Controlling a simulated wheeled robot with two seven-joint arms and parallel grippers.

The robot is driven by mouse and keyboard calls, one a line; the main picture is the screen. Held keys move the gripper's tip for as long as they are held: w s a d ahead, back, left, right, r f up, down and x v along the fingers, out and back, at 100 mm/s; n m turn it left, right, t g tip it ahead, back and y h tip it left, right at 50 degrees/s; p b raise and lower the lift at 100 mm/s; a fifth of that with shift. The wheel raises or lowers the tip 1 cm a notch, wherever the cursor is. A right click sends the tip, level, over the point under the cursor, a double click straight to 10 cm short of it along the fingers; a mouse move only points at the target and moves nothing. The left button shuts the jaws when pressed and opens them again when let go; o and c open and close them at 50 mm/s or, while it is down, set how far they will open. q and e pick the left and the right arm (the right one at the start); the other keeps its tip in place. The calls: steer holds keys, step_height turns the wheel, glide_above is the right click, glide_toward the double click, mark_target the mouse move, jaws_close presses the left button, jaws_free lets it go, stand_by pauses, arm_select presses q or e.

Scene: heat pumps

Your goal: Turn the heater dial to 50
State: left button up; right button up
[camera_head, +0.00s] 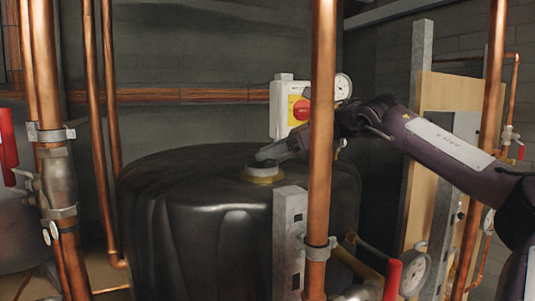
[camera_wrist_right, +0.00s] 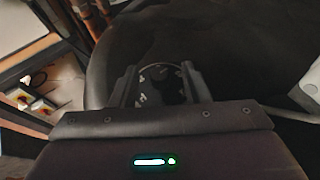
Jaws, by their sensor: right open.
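The heater dial (camera_head: 262,176) sits on top of a large black tank (camera_head: 190,190), with a brass-coloured ring around its base in the head view. My right gripper (camera_head: 268,155) reaches in from the right, its fingertips at the top of the dial. In the right wrist view the dial (camera_wrist_right: 158,73) shows a dark face with pale marks around a dark knob. The open fingers of my right gripper (camera_wrist_right: 160,84) stand on either side of it. I cannot tell whether they touch the knob, and the setting is too small to read. My left gripper is not in view.
A copper pipe (camera_head: 321,130) stands upright in front of the tank, close to my right gripper. A white box with a red knob (camera_head: 290,110) and a round gauge (camera_head: 342,87) are behind. More copper pipes (camera_head: 94,120) stand at the left.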

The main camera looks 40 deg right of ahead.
steer(key=b+v, duration=0.3)
steer(key=v, duration=0.3)
steer(key=shift+s+d, duration=0.15)
steer(key=shift+s, duration=0.15)
steer(key=shift+s+d+r, duration=0.2)
steer(key=shift+r, duration=0.05)
steer(key=shift+f, duration=0.1)
